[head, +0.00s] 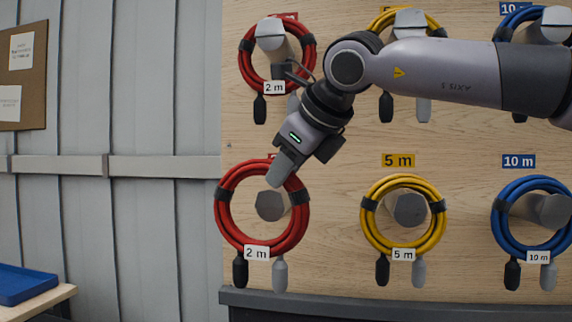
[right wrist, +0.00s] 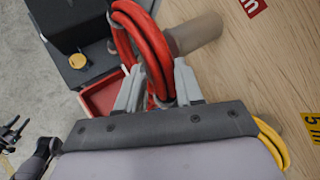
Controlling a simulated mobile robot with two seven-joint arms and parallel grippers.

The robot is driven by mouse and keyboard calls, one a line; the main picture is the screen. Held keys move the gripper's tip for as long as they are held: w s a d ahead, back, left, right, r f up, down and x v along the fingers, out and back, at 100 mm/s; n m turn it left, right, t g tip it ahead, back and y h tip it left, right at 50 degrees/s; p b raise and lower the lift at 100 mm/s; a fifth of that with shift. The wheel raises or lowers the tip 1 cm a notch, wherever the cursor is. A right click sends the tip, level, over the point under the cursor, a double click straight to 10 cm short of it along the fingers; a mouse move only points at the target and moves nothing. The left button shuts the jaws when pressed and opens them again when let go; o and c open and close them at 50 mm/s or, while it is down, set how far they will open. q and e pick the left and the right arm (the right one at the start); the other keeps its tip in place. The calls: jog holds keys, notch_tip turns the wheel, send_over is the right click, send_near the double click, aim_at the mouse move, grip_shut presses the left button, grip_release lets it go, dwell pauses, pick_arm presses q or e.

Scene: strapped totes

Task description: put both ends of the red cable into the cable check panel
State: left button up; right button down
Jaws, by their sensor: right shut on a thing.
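Two red cables hang coiled on pegs at the left of the wooden board, an upper red coil (head: 246,62) and a lower red coil (head: 222,207), both tagged 2 m. My right gripper (head: 283,172) is at the top of the lower coil, shut on its loops. In the right wrist view the fingers (right wrist: 158,92) close around the red loops (right wrist: 145,35), beside the peg. The lower coil's black plug (head: 240,272) and grey plug (head: 280,274) hang down below it. I cannot make out the cable check panel.
Yellow coils (head: 372,236) and blue coils (head: 498,236) hang on pegs to the right. A dark ledge (head: 400,305) runs below the board. A blue tray (head: 25,284) is at lower left. A red tray (right wrist: 100,98) and a black box (right wrist: 65,22) show in the right wrist view.

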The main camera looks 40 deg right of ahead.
jog(key=w+d+p, duration=0.3)
jog(key=w+d, duration=0.2)
jog(key=d, duration=0.1)
jog(key=shift+w+d+f+p, duration=0.15)
jog(key=shift+d+f+p, duration=0.1)
jog(key=shift+d+p, duration=0.1)
dwell(2.0)
jog(key=shift+w+d, duration=0.2)
jog(key=shift+d, duration=0.1)
jog(key=shift+w+d+f+p, duration=0.1)
jog(key=shift+w+d+p, duration=0.6)
jog(key=shift+d+p, duration=0.15)
jog(key=shift+d, duration=0.1)
